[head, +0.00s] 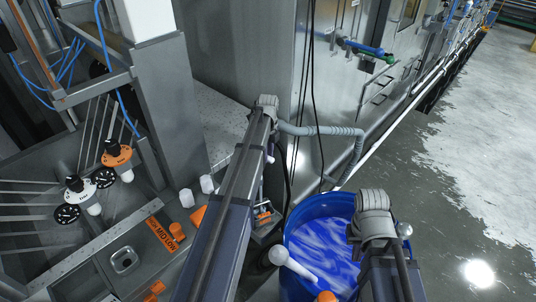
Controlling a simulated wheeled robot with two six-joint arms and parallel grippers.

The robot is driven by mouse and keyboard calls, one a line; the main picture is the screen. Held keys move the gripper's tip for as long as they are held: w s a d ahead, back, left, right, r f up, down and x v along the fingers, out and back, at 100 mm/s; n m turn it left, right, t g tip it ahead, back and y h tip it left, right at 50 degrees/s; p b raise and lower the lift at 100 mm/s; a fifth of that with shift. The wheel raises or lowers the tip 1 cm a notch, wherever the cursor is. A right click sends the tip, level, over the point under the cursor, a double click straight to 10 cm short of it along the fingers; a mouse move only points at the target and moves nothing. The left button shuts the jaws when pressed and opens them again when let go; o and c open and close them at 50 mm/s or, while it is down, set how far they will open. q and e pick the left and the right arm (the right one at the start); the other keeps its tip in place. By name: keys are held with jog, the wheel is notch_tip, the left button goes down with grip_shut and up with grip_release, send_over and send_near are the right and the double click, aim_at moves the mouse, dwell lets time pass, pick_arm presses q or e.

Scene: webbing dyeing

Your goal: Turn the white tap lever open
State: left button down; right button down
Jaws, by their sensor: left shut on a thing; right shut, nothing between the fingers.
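A white, round-ended handle (295,264) slants across the near left rim of the blue barrel in the head view. It looks like a lever, but I cannot tell whether it is the white tap lever. My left gripper (266,103) is at the far end of the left arm, beside the end of a grey ribbed hose (320,131). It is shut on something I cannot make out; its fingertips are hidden. My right gripper (374,205) is shut and empty above the barrel's right side, apart from the white handle.
The blue barrel (291,231) holds swirling blue and white liquid. White and orange dial fittings (115,154) stand at left, above a grey panel with an orange label (165,235). A steel cabinet wall (335,90) rises behind. Open wet floor (450,190) lies at right.

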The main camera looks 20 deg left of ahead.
pick_arm(q)
jog(key=c, duration=0.6)
grip_release()
jog(key=shift+r, duration=0.15)
notch_tip(320, 180, up, 8)
jog(key=p, duration=0.7)
jog(key=shift+f+p, duration=0.2)
jog(key=shift+p, duration=0.2)
